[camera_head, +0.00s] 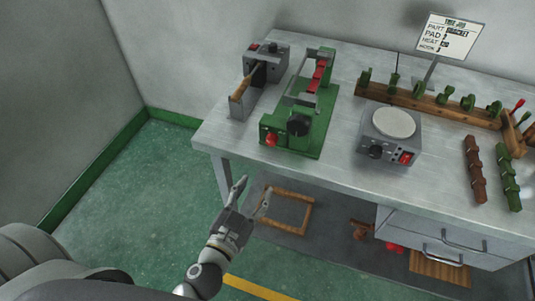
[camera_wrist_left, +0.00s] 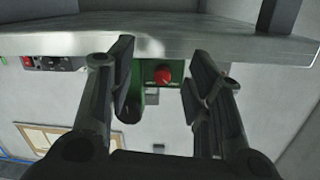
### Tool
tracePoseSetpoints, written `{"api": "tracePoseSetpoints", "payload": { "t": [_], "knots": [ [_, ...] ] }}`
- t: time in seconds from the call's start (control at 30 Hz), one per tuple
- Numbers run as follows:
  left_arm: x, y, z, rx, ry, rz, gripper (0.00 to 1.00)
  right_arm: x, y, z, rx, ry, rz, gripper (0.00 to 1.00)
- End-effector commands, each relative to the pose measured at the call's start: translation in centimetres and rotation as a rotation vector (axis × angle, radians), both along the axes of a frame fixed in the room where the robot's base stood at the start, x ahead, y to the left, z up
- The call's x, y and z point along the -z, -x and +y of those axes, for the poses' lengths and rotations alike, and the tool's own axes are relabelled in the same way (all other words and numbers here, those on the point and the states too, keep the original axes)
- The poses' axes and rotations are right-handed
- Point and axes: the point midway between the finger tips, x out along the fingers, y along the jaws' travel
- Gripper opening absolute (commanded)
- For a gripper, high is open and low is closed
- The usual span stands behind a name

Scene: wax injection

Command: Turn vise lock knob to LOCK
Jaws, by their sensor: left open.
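The green vise (camera_head: 318,104) stands on the grey table near its front left edge. A red knob (camera_head: 271,139) and a larger black knob (camera_head: 298,125) are on its front end. The markings by the knobs are too small to read. My left gripper (camera_head: 252,191) is open and empty, in front of the table edge and below the vise in the head view. It is apart from both knobs. In the left wrist view the red knob (camera_wrist_left: 162,76) shows between the open fingers, farther off. My right gripper is not in view.
A grey machine with a wooden handle (camera_head: 243,88) stands left of the vise. A hot plate (camera_head: 393,123) stands to the right. Behind it are a wooden rack (camera_head: 425,103) and a sign (camera_head: 449,37). Below the table are a shelf with a wooden frame (camera_head: 285,229) and drawers (camera_head: 455,238).

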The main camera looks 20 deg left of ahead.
Motion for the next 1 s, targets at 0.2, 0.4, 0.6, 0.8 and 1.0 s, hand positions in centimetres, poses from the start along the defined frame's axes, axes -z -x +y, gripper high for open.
{"api": "tracePoseSetpoints", "payload": {
  "t": [0.2, 0.4, 0.6, 0.8, 1.0],
  "knots": [
    [-4.8, 0.2, 0.5, -0.008, -0.001, -0.106, 0.47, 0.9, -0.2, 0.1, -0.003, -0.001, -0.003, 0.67],
    [-5.7, -1.0, 0.4, -0.008, -0.003, -0.116, 0.47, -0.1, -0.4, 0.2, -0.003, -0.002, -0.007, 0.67],
    [-5.8, -3.8, 0.2, -0.006, -0.004, -0.116, 0.47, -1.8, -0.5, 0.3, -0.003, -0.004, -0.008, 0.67],
    [-5.7, -6.9, -0.1, -0.008, -0.003, -0.116, 0.47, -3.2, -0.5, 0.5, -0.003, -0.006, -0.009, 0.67],
    [-5.5, -9.3, -0.3, -0.008, -0.002, -0.114, 0.47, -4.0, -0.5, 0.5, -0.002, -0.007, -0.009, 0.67]
  ]
}}
